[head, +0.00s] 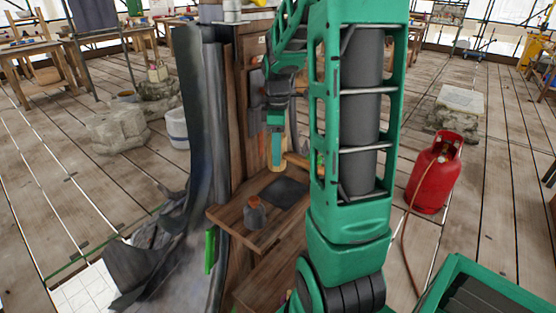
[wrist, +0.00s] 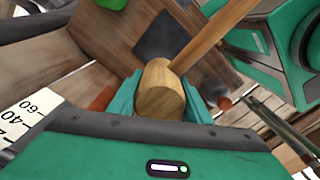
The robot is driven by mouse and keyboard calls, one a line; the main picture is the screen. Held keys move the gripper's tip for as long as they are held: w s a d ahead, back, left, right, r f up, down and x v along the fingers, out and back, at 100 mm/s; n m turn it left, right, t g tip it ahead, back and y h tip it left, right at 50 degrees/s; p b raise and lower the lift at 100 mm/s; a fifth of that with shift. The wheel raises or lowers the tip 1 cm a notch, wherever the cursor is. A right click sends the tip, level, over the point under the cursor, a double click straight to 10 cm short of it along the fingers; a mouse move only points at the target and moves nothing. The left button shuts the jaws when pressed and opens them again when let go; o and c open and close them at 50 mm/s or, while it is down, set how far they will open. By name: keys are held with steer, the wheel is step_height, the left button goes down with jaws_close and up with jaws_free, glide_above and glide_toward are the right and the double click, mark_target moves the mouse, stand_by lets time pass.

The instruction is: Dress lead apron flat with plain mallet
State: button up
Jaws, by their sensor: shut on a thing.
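My gripper (wrist: 160,100) is shut on a plain wooden mallet (wrist: 158,88); its teal fingers lie on both sides of the pale, round head. The handle runs to the upper right in the wrist view. In the head view my gripper (head: 277,157) points down over the wooden bench, with part of the mallet showing at its tip. A dark grey, flat square (head: 284,191), perhaps the lead apron, lies on the bench below; it also shows beyond the mallet in the wrist view (wrist: 160,38). I cannot tell whether the mallet touches it.
A small grey block with an orange-brown top (head: 256,213) stands on the wooden bench (head: 233,217). Large grey curved sheets (head: 200,130) rise at its left. A red gas cylinder (head: 433,175) with a hose stands at right. A white bucket (head: 177,128) and stone blocks stand behind on the planks.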

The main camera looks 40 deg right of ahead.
steer(key=shift+f, duration=2.25)
steer(key=shift+f, duration=2.05)
steer(key=shift+c, duration=0.8)
steer(key=shift+r, duration=0.2)
steer(key=shift+r, duration=2)
